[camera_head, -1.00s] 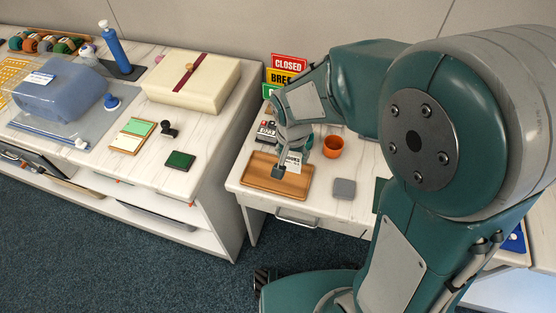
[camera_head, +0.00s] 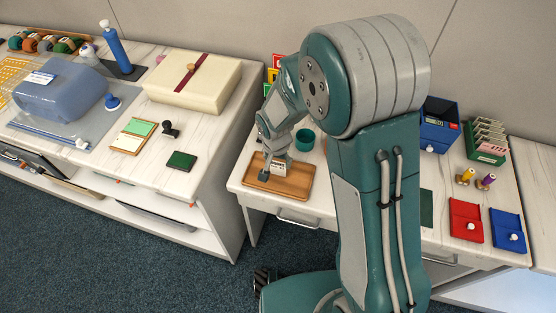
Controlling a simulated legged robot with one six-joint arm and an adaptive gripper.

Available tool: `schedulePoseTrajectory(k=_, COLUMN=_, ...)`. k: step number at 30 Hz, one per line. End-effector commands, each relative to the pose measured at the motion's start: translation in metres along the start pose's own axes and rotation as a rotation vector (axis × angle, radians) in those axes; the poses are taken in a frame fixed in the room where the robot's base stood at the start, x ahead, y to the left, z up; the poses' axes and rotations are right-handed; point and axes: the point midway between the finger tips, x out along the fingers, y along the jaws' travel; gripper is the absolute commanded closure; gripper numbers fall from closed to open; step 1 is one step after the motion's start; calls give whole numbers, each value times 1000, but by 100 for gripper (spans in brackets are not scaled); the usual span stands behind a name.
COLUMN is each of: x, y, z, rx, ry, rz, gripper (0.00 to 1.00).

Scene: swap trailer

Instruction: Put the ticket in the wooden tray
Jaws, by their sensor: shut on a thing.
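The wooden tray (camera_head: 300,193) lies on the small white desk, near its front left corner. My gripper (camera_head: 273,171) points down over the left half of the tray, partly covering it. It is shut on a small pale card with dark print, apparently the ticket (camera_head: 280,167), which shows between and beside the fingers. The ticket stands roughly upright, low over the tray. I cannot tell whether its lower edge touches the tray floor.
A teal cup (camera_head: 304,139) stands just behind the tray. My arm hides the desk's middle. To the right are red (camera_head: 466,218) and blue (camera_head: 508,229) flat pieces, a blue box (camera_head: 438,127) and a green card holder (camera_head: 484,142). Coloured signs (camera_head: 274,70) stand behind.

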Motion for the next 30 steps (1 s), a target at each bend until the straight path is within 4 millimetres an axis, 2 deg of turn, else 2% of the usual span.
schedulePoseTrajectory(k=4, x=2, y=1, z=0, rx=1, ry=-2, rz=0, gripper=45)
schedulePoseTrajectory(k=6, x=2, y=1, z=0, rx=1, ry=-1, rz=0, gripper=5)
schedulePoseTrajectory(k=7, x=2, y=1, z=0, rx=1, ry=-1, rz=0, gripper=0)
schedulePoseTrajectory(k=22, x=-3, y=0, z=0, rx=0, ry=0, rz=0, gripper=0)
schedulePoseTrajectory(k=26, x=-22, y=0, z=-1, rx=-1, ry=3, rz=-1, gripper=0)
schedulePoseTrajectory(k=30, x=-52, y=0, z=-1, rx=1, ry=3, rz=-2, gripper=0)
